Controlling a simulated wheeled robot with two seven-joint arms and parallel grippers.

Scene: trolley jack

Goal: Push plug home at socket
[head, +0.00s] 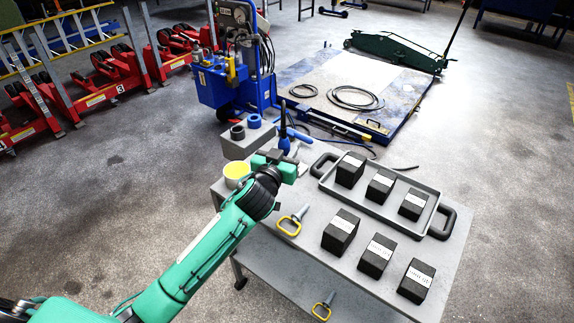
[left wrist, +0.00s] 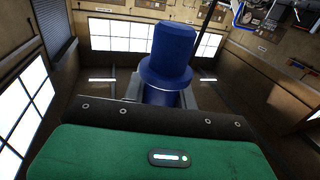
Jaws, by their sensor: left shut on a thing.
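My left gripper (head: 290,157) is over the back left part of the grey trolley top and shut on a blue plug (left wrist: 172,55). In the left wrist view the plug is a blue cylinder with a wide flange, standing out beyond the jaws. In the head view a blue part (head: 284,143) shows at the jaws. A grey block (head: 240,148) sits just left of the gripper, with a dark ring (head: 237,132) and a blue ring (head: 254,121) on top. The plug is apart from these rings. I cannot tell which thing is the socket. My right gripper is out of view.
A yellow-topped cup (head: 237,170) stands beside my left arm. A grey tray (head: 378,208) with black blocks lies to the right, more blocks in front. Yellow-handled pins (head: 290,224) lie nearby. A blue pump unit (head: 228,82) and hoses stand behind the trolley.

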